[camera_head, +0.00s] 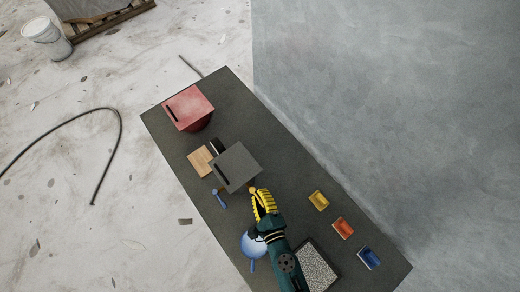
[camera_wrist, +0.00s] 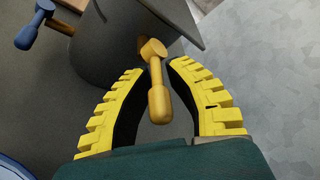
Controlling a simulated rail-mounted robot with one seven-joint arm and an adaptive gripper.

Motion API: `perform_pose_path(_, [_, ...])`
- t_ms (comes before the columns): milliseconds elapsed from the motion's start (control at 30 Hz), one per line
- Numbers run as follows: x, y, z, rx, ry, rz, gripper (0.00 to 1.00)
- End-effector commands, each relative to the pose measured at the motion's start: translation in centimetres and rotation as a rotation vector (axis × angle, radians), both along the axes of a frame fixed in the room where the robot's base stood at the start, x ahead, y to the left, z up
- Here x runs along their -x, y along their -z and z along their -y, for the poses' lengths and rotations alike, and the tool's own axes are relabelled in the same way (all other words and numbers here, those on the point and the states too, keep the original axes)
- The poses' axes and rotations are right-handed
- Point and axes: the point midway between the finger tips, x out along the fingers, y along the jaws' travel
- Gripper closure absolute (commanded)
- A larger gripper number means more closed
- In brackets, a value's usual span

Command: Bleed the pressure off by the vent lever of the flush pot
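A dark grey pot with a flat square lid (camera_head: 237,165) stands on the dark table; its rounded wall (camera_wrist: 105,45) fills the upper left of the wrist view. A mustard-yellow lever (camera_wrist: 157,85) sticks out from its side, with a rounded handle end. A blue lever (camera_wrist: 35,25) shows at the pot's other side and also in the head view (camera_head: 219,198). I cannot tell from markings which lever is the vent. My gripper (camera_wrist: 155,70) has its yellow ribbed fingers apart, one on each side of the yellow lever, with gaps visible on both sides.
On the table (camera_head: 215,95) stand a red square-topped pot (camera_head: 189,107), a wooden block (camera_head: 200,161), a blue round thing (camera_head: 252,245), a speckled tray (camera_head: 318,268), and small yellow (camera_head: 318,200), orange (camera_head: 343,228) and blue (camera_head: 369,258) trays. A grey wall (camera_head: 390,90) rises behind.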

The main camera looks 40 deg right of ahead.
Motion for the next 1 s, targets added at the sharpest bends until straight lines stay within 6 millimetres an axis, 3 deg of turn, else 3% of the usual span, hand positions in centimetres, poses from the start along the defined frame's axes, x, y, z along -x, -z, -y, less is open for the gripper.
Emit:
perform_pose_path(67, [0.0, 0.0, 0.0, 0.0, 0.0, 0.0, 1.0])
perform_pose_path(567, [0.0, 0.1, 0.1, 0.0, -0.016, -0.001, 1.0])
perform_pose_path(1000, [-0.3, 0.4, 1.2, 0.003, -0.261, 0.002, 1.0])
